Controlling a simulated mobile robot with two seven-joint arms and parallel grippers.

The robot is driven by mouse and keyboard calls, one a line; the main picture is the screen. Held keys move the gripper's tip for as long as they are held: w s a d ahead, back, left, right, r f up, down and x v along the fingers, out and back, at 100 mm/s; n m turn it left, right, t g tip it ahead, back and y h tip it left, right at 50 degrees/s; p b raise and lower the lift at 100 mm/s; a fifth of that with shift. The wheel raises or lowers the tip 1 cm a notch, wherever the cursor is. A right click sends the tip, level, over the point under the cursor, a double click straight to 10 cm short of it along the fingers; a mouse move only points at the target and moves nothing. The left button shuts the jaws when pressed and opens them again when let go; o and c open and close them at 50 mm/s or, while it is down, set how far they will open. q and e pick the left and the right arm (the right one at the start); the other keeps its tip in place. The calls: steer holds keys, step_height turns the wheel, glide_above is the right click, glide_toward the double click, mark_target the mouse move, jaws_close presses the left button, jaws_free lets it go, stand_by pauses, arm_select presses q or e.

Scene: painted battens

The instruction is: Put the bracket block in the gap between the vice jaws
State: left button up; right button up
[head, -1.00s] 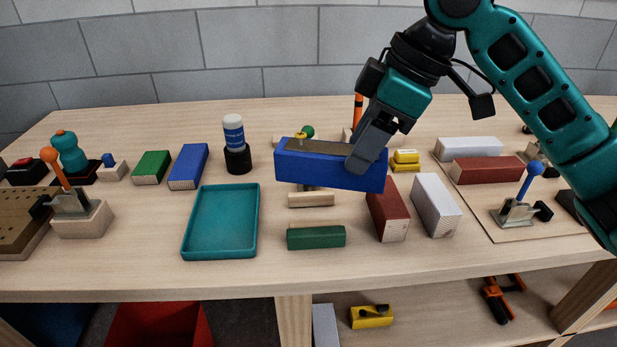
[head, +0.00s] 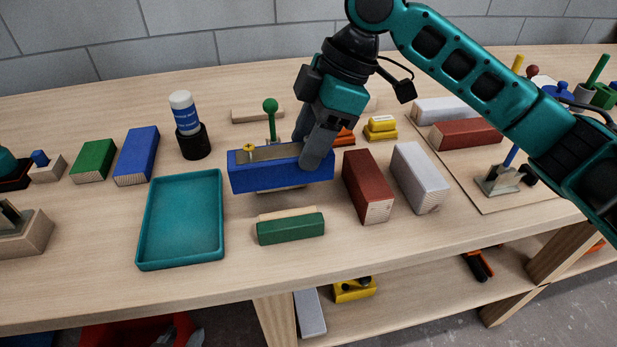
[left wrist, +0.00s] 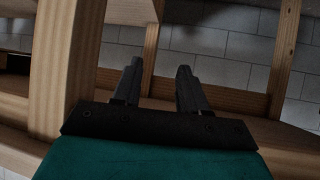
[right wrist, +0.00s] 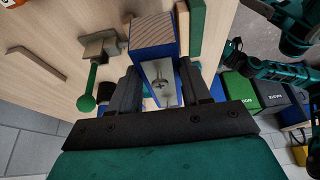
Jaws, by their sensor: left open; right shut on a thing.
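The bracket block (head: 281,172), a blue block with a pale top and a yellow screw head at its left end, is in my right gripper (head: 313,160). The gripper is shut on its right part, just above the table. In the right wrist view the blue block (right wrist: 152,35) shows a screwed metal plate between the fingers (right wrist: 155,85). A green batten (head: 291,229) with a pale strip behind it lies in front. I cannot make out the vice jaws; the block hides what is under it. My left gripper (left wrist: 155,85) is open and empty, away from the tabletop items.
A green-knobbed lever (head: 270,106) stands close behind the block. A teal tray (head: 181,220) is left, a glue bottle (head: 184,112) in a black holder behind it. Red (head: 368,186) and white (head: 420,176) battens lie right. A blue-handled clamp (head: 500,180) is further right.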

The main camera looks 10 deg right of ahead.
mark_target(310, 174)
step_height(310, 174, down, 3)
steer(key=shift+r, duration=0.2)
step_height(310, 174, down, 4)
steer(key=shift+r+b, duration=0.25)
steer(key=shift+b, duration=0.3)
steer(key=shift+f, duration=0.25)
arm_select(q)
steer(key=shift+w+d+r, duration=0.1)
steer(key=shift+w+d, duration=0.25)
steer(key=shift+d, duration=0.05)
arm_select(e)
steer(key=shift+f, duration=0.1)
steer(key=o, duration=1.2)
arm_select(q)
steer(key=shift+a+f, duration=0.25)
steer(key=shift+f, duration=0.05)
